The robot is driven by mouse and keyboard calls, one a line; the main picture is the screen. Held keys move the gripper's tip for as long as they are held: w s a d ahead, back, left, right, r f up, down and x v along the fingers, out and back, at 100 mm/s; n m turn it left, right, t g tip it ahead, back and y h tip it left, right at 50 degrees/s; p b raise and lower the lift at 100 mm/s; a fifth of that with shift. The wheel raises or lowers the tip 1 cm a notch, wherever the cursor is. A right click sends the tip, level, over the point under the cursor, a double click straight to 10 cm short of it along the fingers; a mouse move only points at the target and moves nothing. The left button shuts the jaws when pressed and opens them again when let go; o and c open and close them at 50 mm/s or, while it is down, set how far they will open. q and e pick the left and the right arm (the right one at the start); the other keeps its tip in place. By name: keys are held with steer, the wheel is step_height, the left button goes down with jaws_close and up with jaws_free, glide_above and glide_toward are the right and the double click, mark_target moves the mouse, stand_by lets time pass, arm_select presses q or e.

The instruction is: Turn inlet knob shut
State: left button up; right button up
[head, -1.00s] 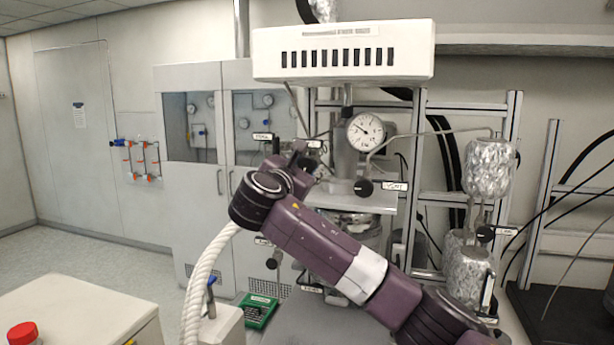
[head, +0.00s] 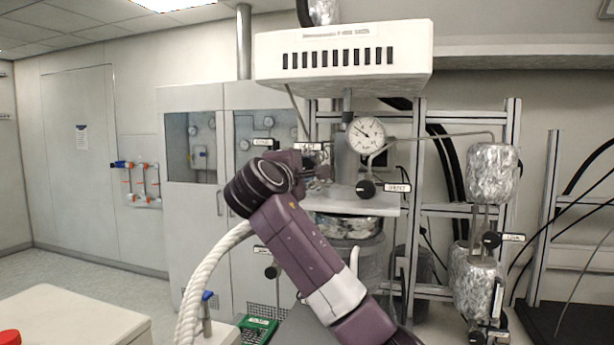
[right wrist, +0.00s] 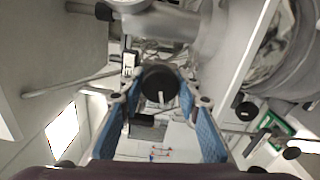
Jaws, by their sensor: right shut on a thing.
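A black round knob (right wrist: 160,86) with a pale pointer line sits between the blue-padded fingers of my right gripper (right wrist: 162,92) in the right wrist view. The gripper is shut on this knob. In the head view my right gripper (head: 314,170) is at the left of the reactor head, just below a small white label (head: 308,147). The knob is mostly hidden there by the gripper and wrist. The label's wording is too small to read surely. My left gripper is not in view.
A pressure gauge (head: 366,134) and the black VENT knob (head: 366,188) are right of my gripper. A white hood (head: 343,57) hangs above. Foil-wrapped vessels (head: 491,174) stand at the right. A white bench (head: 75,315) is at the lower left.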

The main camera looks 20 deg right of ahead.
steer(key=shift+f+m+b, duration=0.15)
steer(key=shift+m+b, duration=0.35)
steer(key=shift+m, duration=1)
steer(key=o, duration=1.2)
steer(key=shift+s, duration=0.1)
steer(key=v, duration=1.2)
